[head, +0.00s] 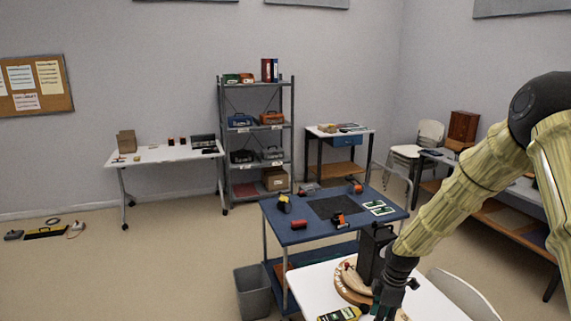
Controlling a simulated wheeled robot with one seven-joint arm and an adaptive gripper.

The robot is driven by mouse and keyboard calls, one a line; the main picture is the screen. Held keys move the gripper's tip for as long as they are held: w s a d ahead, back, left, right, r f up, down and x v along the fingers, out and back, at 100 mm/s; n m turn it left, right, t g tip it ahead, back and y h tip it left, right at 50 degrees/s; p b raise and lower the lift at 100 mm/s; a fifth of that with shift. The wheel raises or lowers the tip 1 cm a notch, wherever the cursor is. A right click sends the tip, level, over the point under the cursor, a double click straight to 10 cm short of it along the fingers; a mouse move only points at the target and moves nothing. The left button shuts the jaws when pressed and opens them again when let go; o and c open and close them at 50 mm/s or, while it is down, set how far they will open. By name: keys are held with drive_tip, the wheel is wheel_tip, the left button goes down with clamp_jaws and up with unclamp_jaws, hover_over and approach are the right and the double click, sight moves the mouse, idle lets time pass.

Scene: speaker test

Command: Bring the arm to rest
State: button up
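My arm (465,185), in a pale yellow sleeve with dark joints, comes in from the right and reaches down to the left. My gripper (384,305) is at its lower end, dark, low over the white table (312,283) in front of me. Its fingers are small and dark and partly run into the frame's bottom edge, so I cannot see whether they are open or shut. A black box-shaped speaker (372,248) stands just behind it. A round wooden piece (350,283) lies to its left, partly hidden by the wrist.
A yellow-and-black device (341,315) lies at the white table's front. A blue workbench (283,232) with tools stands behind. A grey bin (251,292) is on the floor to the left. A chair back (463,291) is close on the right. Open floor lies left.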

drive_tip(key=s+a+f+m, duration=0.2)
drive_tip(key=s+f, duration=0.3)
drive_tip(key=s, duration=0.1)
drive_tip(key=s+a+f+m, duration=0.1)
drive_tip(key=s+f+m, duration=0.2)
drive_tip(key=s+f, duration=0.2)
drive_tip(key=s+a+f+m, duration=0.2)
drive_tip(key=s+f, duration=0.4)
drive_tip(key=s, duration=0.1)
drive_tip(key=shift+s+a+m, duration=0.3)
drive_tip(key=shift+s+a, duration=0.05)
drive_tip(key=s+f+m+h, duration=0.15)
drive_tip(key=s+m, duration=0.25)
drive_tip(key=s, duration=0.7)
drive_tip(key=s+f+m+y, duration=0.1)
drive_tip(key=s+f+m, duration=0.3)
drive_tip(key=s, duration=0.8)
wheel_tip(320, 180, down, 8)
drive_tip(key=m+b, duration=0.1)
drive_tip(key=b, duration=0.8)
drive_tip(key=shift+d+f+h, duration=0.2)
drive_tip(key=shift+f+h, duration=0.05)
drive_tip(key=shift+h, duration=0.1)
